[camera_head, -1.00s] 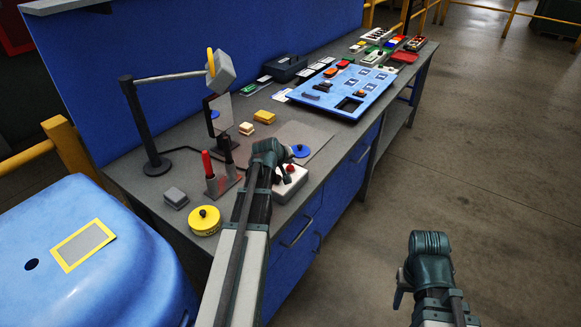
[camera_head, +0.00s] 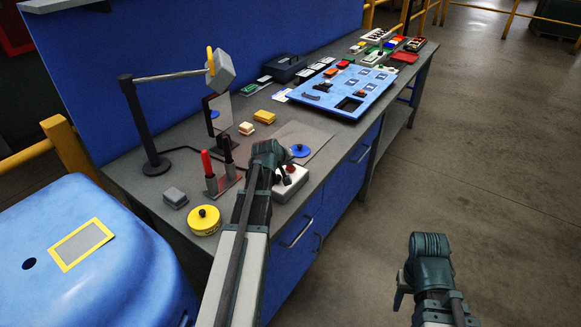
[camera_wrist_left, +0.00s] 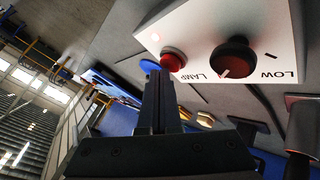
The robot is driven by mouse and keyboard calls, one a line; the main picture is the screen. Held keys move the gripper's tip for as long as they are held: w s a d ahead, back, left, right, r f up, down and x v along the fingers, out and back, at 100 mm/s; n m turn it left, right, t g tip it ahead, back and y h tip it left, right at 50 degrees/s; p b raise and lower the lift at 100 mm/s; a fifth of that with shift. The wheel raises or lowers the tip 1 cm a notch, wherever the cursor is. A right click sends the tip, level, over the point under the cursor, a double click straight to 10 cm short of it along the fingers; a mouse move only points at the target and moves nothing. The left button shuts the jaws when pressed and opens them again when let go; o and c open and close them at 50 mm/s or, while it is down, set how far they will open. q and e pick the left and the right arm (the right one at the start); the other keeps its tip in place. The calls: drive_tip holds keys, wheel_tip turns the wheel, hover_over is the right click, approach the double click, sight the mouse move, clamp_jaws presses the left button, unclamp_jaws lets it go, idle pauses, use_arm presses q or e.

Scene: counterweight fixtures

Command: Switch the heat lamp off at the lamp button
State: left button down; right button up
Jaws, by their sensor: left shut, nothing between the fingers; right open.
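The lamp control box (camera_head: 292,184) is a pale box on the bench, partly hidden behind my left wrist. In the left wrist view its white face (camera_wrist_left: 205,22) bears a red button (camera_wrist_left: 173,60) marked LAMP and a dark knob (camera_wrist_left: 233,57) marked LOW. My left gripper (camera_wrist_left: 158,78) is shut and empty, its tips close to the red button; I cannot tell whether they touch. In the head view the left gripper (camera_head: 270,158) is over the box. The heat lamp (camera_head: 221,68) hangs from an arm on a black post. My right gripper (camera_head: 402,284) is open, out over the floor.
A two-handled red and black tool holder (camera_head: 222,180), a yellow tin (camera_head: 204,220) and a grey block (camera_head: 174,198) stand left of my left arm. A blue disc (camera_head: 299,151) lies beyond the box. A blue tray (camera_head: 343,88) is further back. The floor at right is clear.

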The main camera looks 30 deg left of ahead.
sight(290, 169)
use_arm(q)
drive_tip(key=shift+f, duration=0.25)
drive_tip(key=shift+r, duration=0.1)
drive_tip(key=shift+r+p, duration=0.5)
drive_tip(key=shift+r, duration=0.1)
drive_tip(key=shift+r, duration=0.1)
wheel_tip(290, 169, up, 6)
drive_tip(key=p, duration=0.6)
idle(0.3)
